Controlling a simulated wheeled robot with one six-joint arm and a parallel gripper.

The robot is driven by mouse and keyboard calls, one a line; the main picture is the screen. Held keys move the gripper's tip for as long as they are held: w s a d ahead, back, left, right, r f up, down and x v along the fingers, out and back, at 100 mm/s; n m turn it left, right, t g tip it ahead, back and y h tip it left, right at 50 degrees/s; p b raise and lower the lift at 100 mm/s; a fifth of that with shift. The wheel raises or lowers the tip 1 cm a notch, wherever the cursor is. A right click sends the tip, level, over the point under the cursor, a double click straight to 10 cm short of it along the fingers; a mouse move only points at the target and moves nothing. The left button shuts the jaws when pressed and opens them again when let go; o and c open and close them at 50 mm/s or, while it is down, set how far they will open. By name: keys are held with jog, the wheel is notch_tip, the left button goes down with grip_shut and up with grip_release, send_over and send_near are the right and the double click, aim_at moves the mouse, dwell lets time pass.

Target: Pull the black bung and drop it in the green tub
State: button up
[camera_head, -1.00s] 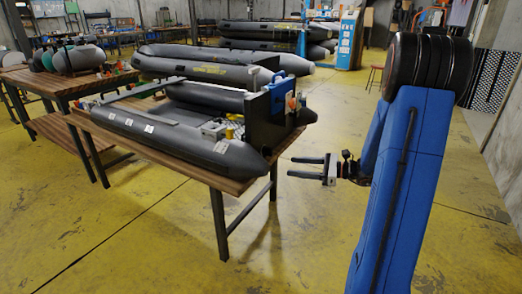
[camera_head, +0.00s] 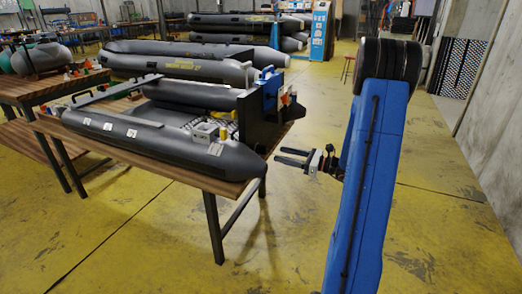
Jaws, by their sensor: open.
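A grey inflatable boat (camera_head: 150,133) lies on a wooden-topped table, its dark transom (camera_head: 258,120) at the right end. I cannot make out the black bung on the transom or tubes; it is too small or hidden. I see no green tub that I can tell for sure. My gripper (camera_head: 279,156) is open and empty, its two dark fingers pointing left. In the picture it sits just right of the near tube's tapered end, apart from it. The depth between them is hard to judge.
The table (camera_head: 190,180) stands on dark legs. Another table stands at left. More boats (camera_head: 245,30) are stacked behind. The yellow floor at right is open.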

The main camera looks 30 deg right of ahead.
aim_at(266, 150)
jog(key=shift+x, duration=4.2)
grip_shut()
jog(key=shift+v, duration=2.95)
